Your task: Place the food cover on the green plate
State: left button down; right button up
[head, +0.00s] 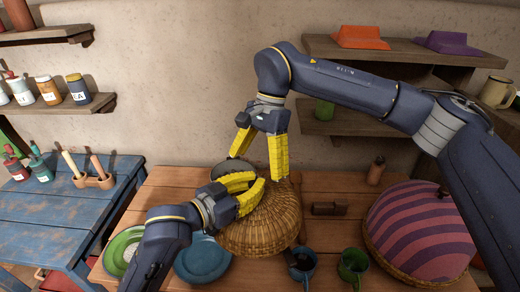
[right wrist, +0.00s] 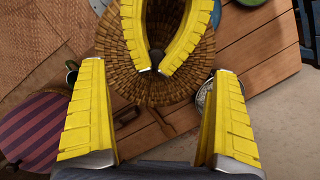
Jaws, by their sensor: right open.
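The woven straw food cover (head: 262,230) is a tan dome in the middle of the table. My left gripper (head: 260,183) is over its top, with its yellow fingertips closed around the dark knob (right wrist: 157,58), seen in the right wrist view. I cannot tell whether the cover is raised off the table. The green plate (head: 113,249), with a pale middle, lies at the table's left, partly behind my left arm. My right gripper (head: 258,164) is open and empty above the cover; its spread fingers show in the right wrist view (right wrist: 160,120).
A blue plate (head: 203,263) lies between the green plate and the cover. A striped dome cover (head: 420,230) stands at right. Blue (head: 301,264) and green (head: 353,264) mugs stand at the front. A dark pan (head: 230,169) is behind the cover. A wooden block (head: 329,209) lies beside it.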

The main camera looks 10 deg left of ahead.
aim_at(252, 187)
jog(key=shift+x, duration=3.4)
pick_arm(q)
jog(key=shift+d, duration=0.1)
pick_arm(e)
jog(key=c, duration=1.5)
pick_arm(q)
jog(key=c, duration=1.5)
grip_release()
jog(key=shift+s+r, duration=0.1)
jog(key=shift+d, duration=0.1)
pick_arm(e)
jog(key=c, duration=0.4)
